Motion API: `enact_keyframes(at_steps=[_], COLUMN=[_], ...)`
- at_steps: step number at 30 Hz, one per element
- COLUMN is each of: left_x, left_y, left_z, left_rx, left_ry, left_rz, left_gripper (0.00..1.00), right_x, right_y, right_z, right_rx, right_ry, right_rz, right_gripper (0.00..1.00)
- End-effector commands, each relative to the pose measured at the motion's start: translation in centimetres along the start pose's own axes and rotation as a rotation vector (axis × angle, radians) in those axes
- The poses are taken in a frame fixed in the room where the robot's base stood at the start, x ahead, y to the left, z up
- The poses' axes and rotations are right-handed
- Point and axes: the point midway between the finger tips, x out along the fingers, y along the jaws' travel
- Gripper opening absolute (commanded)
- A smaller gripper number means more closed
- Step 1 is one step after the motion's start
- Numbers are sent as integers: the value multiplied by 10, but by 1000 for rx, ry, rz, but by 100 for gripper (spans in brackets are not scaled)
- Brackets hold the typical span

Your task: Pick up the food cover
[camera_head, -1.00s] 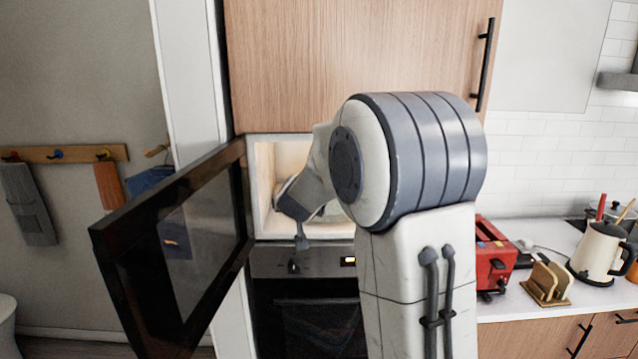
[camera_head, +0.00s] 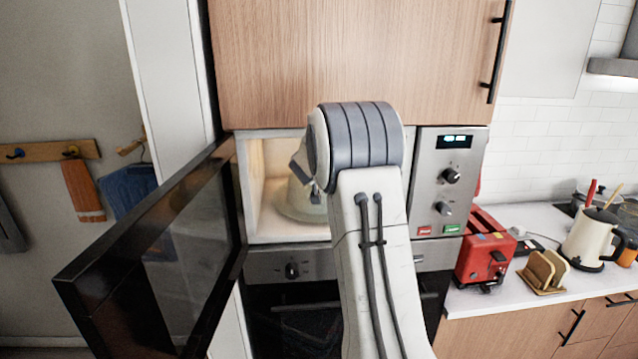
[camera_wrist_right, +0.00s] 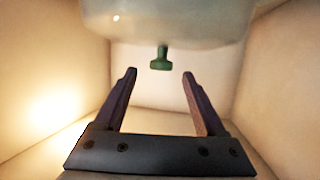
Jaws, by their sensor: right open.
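The food cover is a pale, translucent dome inside the open microwave. Part of it shows in the head view (camera_head: 297,198), with the rest hidden behind my right arm. In the right wrist view the cover (camera_wrist_right: 165,22) fills the top of the picture, and its green knob (camera_wrist_right: 160,60) points down, so this view looks upside down. My right gripper (camera_wrist_right: 160,73) is open inside the microwave. The knob lies in line with the gap between its fingertips, and I see no contact. My left gripper is not in view.
The microwave door (camera_head: 165,260) stands open on the left. The cavity walls (camera_wrist_right: 55,80) are close around the right gripper. A wooden cabinet (camera_head: 350,65) is above and an oven (camera_head: 290,315) below. A red toaster (camera_head: 483,255) and kettle (camera_head: 592,240) stand on the right counter.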

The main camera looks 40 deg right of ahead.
Motion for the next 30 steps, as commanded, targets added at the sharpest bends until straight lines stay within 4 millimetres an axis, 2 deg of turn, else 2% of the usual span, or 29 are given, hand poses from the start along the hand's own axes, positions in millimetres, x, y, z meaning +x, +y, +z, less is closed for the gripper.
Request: enact_keyframes(at_steps=[3,7,17,21,22,23,30], left_x=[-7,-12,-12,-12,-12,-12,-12], left_y=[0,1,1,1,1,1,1], left_z=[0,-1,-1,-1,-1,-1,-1], left_rx=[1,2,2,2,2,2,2], left_ry=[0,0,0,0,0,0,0], left_rz=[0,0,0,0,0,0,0], left_gripper=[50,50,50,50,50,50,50], right_x=[20,35,41,41,41,41,41], right_y=[-1,-1,-3,-3,-3,-3,-3], right_z=[4,3,4,4,4,4,4], right_rx=[-2,-2,-3,-3,-3,-3,-2], right_ry=[-4,-2,-1,-1,-1,-1,-2], right_rz=[1,0,-2,-2,-2,-2,-2], right_gripper=[72,72,72,19,7,0,0])
